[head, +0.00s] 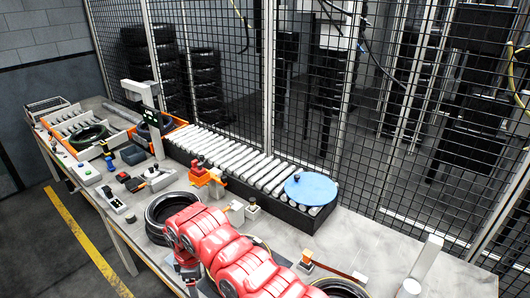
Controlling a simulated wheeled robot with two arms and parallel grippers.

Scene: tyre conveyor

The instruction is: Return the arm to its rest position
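A red jointed arm of mine (215,240) shows at the bottom middle, bent over the near side of the workbench. I cannot tell which of my two arms it is. Small dark parts show below its bend near the bottom edge, but no gripper fingers can be made out. A black tyre (172,210) lies flat on the bench just behind and left of the arm, partly hidden by it. I cannot tell whether the arm touches it.
A roller conveyor (228,156) runs along the bench with a blue disc (311,188) at its right end. An orange fixture (208,178) stands before it. Another tyre (340,288) lies at the bottom edge. A wire fence (330,90) closes the back. Bare bench (365,235) shows at right.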

